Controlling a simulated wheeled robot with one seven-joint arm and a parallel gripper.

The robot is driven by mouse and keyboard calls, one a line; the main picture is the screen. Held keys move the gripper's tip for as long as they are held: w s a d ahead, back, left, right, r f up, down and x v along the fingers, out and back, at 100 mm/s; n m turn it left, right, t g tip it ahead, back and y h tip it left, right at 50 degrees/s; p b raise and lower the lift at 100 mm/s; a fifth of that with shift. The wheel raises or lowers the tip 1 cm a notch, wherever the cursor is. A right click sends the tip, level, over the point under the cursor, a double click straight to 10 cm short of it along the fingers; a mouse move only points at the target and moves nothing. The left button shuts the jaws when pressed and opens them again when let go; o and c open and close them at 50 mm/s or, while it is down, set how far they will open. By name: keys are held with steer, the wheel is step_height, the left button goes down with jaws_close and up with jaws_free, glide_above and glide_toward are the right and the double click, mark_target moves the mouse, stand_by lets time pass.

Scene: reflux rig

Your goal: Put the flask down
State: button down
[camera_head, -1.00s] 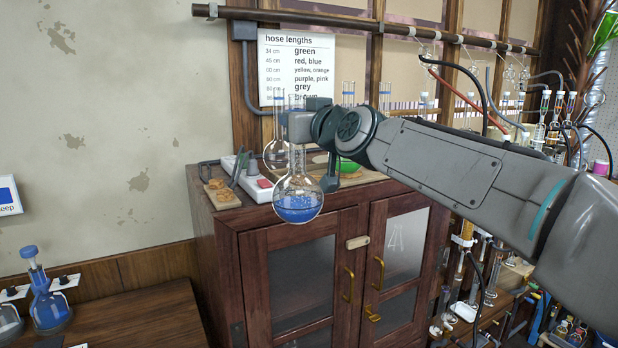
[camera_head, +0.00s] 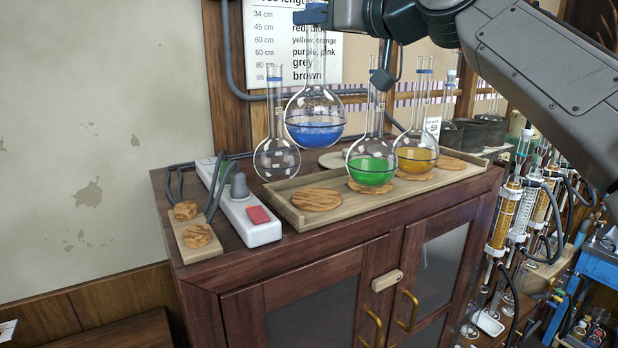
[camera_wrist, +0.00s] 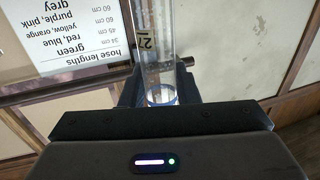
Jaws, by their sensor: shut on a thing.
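The round-bottomed flask (camera_head: 315,118) with blue liquid hangs upright in the air above the cabinet-top tray (camera_head: 283,208). My gripper (camera_head: 312,14) is shut on the top of its long neck. In the wrist view the clear neck (camera_wrist: 155,55) stands between the jaws (camera_wrist: 160,95), with a small label on it. On the tray, a bare wooden cork ring (camera_head: 316,200) lies at the front left, below the held flask. A flask with green liquid (camera_head: 371,168) sits on another ring to its right, and one with amber liquid (camera_head: 416,155) sits behind that.
An empty clear flask (camera_head: 277,158) stands left of the held flask. A white power strip (camera_head: 245,215) with a red switch and cables lies left of the tray, beside a small board with cork pieces (camera_head: 197,236). Another bare ring (camera_head: 447,163) is at the tray's right.

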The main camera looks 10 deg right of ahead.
mark_target(324, 83)
steer(key=shift+w+d+r, duration=0.1)
steer(key=shift+w+d, duration=0.05)
steer(key=shift+w, duration=0.05)
steer(key=shift+f, duration=0.3)
step_height(324, 83, down, 4)
steer(key=shift+s+f+b, duration=0.1)
steer(key=shift+f+b, duration=0.1)
steer(key=shift+b, duration=0.2)
steer(key=shift+f, duration=2.35)
steer(key=shift+f, duration=0.15)
steer(key=c, duration=1.1)
jaws_free()
